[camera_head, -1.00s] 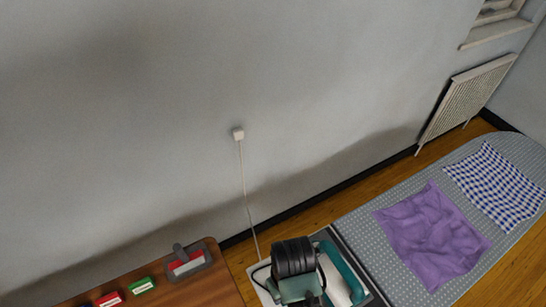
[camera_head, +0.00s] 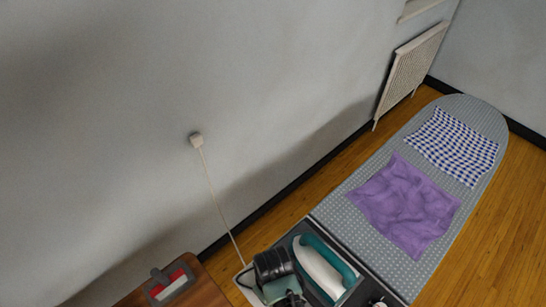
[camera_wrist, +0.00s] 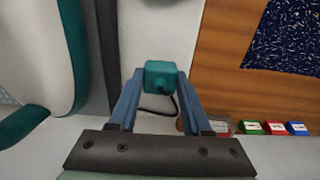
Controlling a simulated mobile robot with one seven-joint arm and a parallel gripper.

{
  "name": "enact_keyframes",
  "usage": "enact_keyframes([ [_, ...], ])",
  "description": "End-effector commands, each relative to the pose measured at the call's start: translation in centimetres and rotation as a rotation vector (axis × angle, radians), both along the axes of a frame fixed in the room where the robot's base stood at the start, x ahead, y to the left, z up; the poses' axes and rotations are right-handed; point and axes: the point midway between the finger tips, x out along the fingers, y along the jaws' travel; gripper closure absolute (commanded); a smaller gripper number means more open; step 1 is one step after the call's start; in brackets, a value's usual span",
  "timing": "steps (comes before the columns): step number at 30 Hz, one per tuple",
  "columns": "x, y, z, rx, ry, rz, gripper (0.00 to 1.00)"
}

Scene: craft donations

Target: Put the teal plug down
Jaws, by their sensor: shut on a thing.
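The teal plug (camera_wrist: 160,74) is a small block between the two blue fingers of my gripper (camera_wrist: 160,82) in the wrist view. The fingers are shut on it. A black cord (camera_wrist: 172,103) runs from it. A pale surface (camera_wrist: 160,30) shows beyond the plug; I cannot tell whether the plug touches it. In the head view my dark wrist shows at the bottom, and the plug and fingertips are hidden. The teal and white iron (camera_head: 322,268) stands just right of my wrist; it also shows at the left of the wrist view (camera_wrist: 35,50).
The ironing board (camera_head: 360,225) holds a purple cloth (camera_head: 405,205) and a blue checked cloth (camera_head: 455,145). A wooden table (camera_head: 205,293) with a grey-and-red tray (camera_head: 170,287) is at bottom left.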

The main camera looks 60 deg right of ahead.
Motion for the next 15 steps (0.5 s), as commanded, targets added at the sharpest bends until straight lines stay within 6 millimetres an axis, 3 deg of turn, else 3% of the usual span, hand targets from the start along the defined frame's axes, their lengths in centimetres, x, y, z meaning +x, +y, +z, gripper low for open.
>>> enact_keyframes([
  [15,0.0,0.01,-1.24,0.0,0.0,0.0,1.0],
])
